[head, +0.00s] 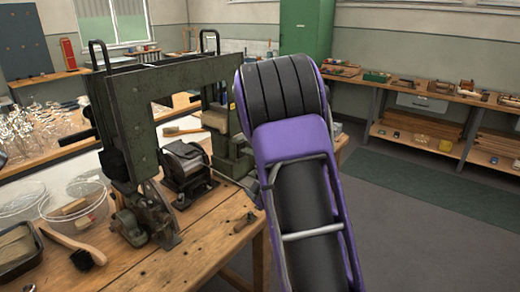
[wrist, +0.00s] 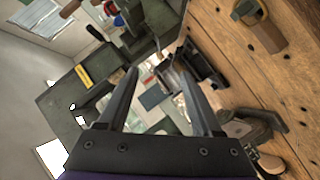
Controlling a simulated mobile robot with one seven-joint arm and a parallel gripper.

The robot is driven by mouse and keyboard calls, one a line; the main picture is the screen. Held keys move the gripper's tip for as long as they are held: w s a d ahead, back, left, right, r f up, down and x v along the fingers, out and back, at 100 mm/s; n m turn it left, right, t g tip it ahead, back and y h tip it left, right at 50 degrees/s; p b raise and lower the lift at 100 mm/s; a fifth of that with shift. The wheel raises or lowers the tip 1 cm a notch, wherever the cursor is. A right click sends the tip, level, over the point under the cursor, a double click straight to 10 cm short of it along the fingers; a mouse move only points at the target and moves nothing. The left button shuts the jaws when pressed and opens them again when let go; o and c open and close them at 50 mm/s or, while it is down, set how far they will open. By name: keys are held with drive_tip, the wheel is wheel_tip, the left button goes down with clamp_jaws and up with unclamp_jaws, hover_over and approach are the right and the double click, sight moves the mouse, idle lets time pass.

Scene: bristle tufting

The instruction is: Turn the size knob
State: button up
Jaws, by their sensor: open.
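The dark green tufting machine (head: 135,110) stands on the wooden workbench in the head view. Its green right-hand block (head: 232,150) is partly hidden by my purple arm. In the wrist view, a green machine part (wrist: 62,100) with a yellow label (wrist: 84,76) is at the left. I cannot tell for sure which part is the size knob. My gripper (wrist: 157,70) is open, its two dark fingers apart with nothing visibly held between them. Dark machinery (wrist: 205,65) shows behind the right finger; I cannot tell if it touches. In the head view my arm hides most of the gripper.
The workbench (head: 200,252) carries clear round tubs (head: 75,203), a wooden-handled brush (head: 72,246) and a dark tray (head: 18,250) at the left. The floor (head: 410,240) at the right is clear.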

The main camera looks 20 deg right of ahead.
drive_tip(key=w+d+r+m+t+h, duration=0.1)
drive_tip(key=w+d+r+h, duration=0.1)
drive_tip(key=r, duration=0.7)
drive_tip(key=shift+w+d+r+h, duration=0.3)
drive_tip(key=shift+w+d+r, duration=0.1)
drive_tip(key=shift+w+d, duration=0.4)
